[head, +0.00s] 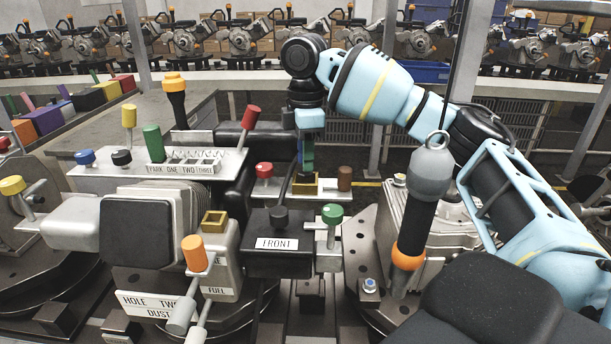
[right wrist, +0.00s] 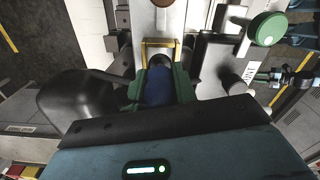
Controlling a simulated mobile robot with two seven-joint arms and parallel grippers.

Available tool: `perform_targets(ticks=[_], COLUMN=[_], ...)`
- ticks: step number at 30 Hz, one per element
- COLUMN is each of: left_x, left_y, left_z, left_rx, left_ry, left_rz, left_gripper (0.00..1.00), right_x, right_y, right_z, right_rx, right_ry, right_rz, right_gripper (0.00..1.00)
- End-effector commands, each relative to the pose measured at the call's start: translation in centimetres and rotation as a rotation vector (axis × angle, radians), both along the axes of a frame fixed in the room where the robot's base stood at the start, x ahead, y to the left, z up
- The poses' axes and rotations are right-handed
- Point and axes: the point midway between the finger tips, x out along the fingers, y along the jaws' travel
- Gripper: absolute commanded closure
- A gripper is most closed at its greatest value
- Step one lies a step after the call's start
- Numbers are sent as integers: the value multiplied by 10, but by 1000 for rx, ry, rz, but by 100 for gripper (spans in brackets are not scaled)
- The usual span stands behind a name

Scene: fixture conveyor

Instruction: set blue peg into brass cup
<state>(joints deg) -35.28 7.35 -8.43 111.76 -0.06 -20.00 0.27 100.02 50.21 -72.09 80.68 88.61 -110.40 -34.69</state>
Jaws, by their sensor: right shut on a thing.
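My right gripper (head: 306,163) points down at the middle of the head view, shut on a blue peg. In the right wrist view the blue peg (right wrist: 158,88) sits between the green fingers of my right gripper (right wrist: 160,90). A square brass cup (head: 305,187) is directly below the gripper, on a pale ledge behind the FRONT box. Its brass rim (right wrist: 159,44) shows just beyond the peg in the right wrist view. The peg's lower end is hidden, so I cannot tell whether it is inside the cup. My left gripper is not in view.
A second brass square cup (head: 214,222) stands to the left. A red knob (head: 264,170) and brown peg (head: 344,178) flank the cup. The black FRONT box (head: 279,242) and green knob (head: 332,214) are in front. A hanging black-and-orange tool (head: 413,220) is at right.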

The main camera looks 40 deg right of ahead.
Motion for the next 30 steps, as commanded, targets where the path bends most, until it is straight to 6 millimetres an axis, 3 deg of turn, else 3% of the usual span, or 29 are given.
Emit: perform_targets(ticks=[30], left_x=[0], left_y=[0], left_z=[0], left_rx=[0], left_ry=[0], left_rz=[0], left_gripper=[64], right_x=[0], right_y=[0], right_z=[-26], right_rx=[0], right_ry=[1], right_rz=[0], right_gripper=[100])
